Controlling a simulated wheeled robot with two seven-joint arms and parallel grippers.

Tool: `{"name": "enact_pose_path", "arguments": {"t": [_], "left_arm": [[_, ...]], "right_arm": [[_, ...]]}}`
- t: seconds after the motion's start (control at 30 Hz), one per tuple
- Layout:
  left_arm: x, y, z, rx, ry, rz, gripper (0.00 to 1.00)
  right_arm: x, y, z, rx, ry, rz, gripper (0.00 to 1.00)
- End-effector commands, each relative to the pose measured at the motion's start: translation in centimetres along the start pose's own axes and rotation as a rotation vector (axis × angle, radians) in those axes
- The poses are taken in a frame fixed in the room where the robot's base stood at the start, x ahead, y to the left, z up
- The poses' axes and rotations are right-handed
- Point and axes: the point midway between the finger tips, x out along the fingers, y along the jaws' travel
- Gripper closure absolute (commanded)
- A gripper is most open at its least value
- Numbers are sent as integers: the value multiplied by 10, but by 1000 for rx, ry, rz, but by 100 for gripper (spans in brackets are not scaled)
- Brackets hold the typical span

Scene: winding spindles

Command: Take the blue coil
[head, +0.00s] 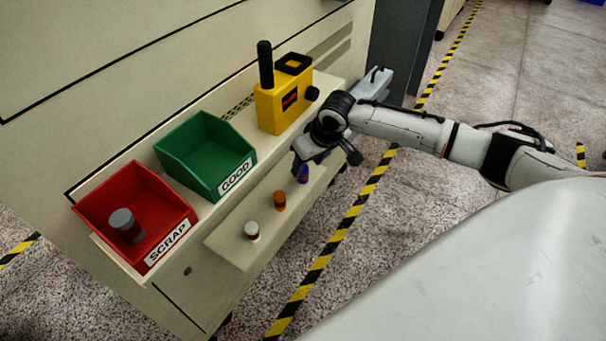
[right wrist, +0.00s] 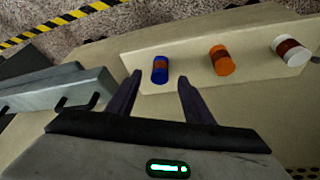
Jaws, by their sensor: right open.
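The blue coil (head: 303,174) stands on the narrow cream shelf, partly hidden by my right gripper in the head view. In the right wrist view the blue coil (right wrist: 160,69), with a dark reddish band, shows between and beyond the two fingertips. My right gripper (head: 325,158) is open and empty, just above and beside the blue coil; its fingers also show in the right wrist view (right wrist: 160,80). I cannot tell whether a finger touches the coil. My left gripper is not in view.
An orange coil (head: 280,200) and a white coil (head: 252,230) stand in a row on the shelf (head: 225,246). Behind are a red SCRAP bin (head: 97,202) holding a grey coil (head: 126,225), a green GOOD bin (head: 180,150) and a yellow device (head: 275,105). A grey box (head: 374,85) is beyond my gripper.

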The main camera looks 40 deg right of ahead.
Motion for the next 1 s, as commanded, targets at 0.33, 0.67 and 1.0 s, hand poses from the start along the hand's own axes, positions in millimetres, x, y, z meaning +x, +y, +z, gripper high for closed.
{"name": "enact_pose_path", "arguments": {"t": [0.33, 0.67, 1.0], "left_arm": [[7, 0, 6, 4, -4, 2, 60], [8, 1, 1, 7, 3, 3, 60], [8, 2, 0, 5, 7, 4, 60]], "right_arm": [[36, -1, -3, 0, -2, 0, 53], [52, 0, -4, -1, 1, 0, 53], [52, 0, -4, -1, 0, 0, 97]]}}
